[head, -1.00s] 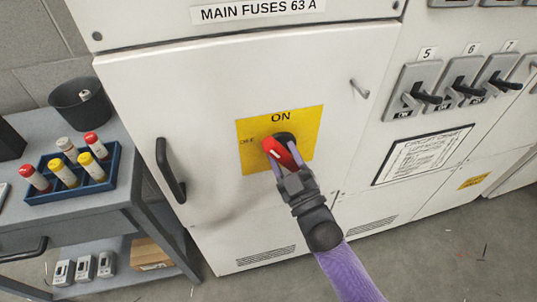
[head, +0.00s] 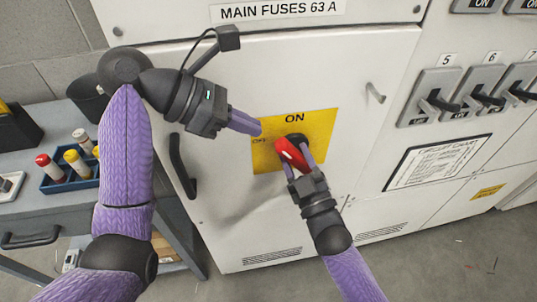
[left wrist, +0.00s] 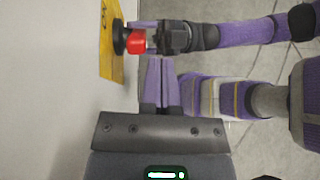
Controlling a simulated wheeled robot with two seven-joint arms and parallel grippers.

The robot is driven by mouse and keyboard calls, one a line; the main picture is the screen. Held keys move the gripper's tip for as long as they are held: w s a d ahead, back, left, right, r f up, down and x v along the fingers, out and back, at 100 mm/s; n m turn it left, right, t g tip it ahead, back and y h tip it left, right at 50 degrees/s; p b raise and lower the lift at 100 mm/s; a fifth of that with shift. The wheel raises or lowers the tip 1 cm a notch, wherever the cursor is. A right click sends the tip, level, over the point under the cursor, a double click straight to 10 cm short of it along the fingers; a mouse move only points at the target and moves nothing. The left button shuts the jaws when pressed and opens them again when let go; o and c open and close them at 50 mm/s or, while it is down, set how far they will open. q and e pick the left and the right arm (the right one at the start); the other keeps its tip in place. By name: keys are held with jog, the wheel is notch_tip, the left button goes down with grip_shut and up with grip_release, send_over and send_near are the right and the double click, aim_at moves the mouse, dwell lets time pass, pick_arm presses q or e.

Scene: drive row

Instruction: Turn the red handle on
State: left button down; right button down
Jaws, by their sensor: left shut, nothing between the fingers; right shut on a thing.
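The red handle (head: 290,153) sits on a black round base on a yellow plate (head: 325,124) marked ON at the top and OFF at the left. The handle is tilted, its upper end leaning left between the two marks. My right gripper (head: 298,163) is shut on the red handle from the front. My left gripper (head: 259,128) is shut and empty, its fingertips near the plate's left edge by the OFF mark. In the left wrist view its closed fingers (left wrist: 161,62) point toward the red handle (left wrist: 136,42), apart from it.
The white cabinet door (head: 225,75) has a black pull (head: 182,170) at the left and a small grey knob (head: 376,93) at the right. Numbered breaker switches (head: 435,97) are at the right. A grey cart (head: 90,215) with a blue fuse tray (head: 70,185) stands at the left.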

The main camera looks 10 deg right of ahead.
pick_arm(q)
jog(key=n+y, duration=0.1)
send_near(275, 150)
notch_tip(275, 150, down, 2)
pick_arm(e)
jog(key=shift+f, duration=0.35)
pick_arm(q)
jog(key=shift+t, duration=0.4)
jog(key=x, duration=0.9)
jog(key=shift+s+a+f, duration=0.2)
jog(key=shift+f, duration=0.25)
jog(key=shift+d+r, duration=0.45)
jog(key=shift+r, duration=0.05)
pick_arm(e)
jog(key=c, duration=0.5)
grip_release()
pick_arm(q)
jog(key=shift+w+d, duration=0.1)
jog(key=shift+d, duration=0.05)
pick_arm(e)
jog(key=shift+o, duration=0.7)
jog(key=shift+d+r, duration=0.1)
jog(key=shift+r, duration=0.1)
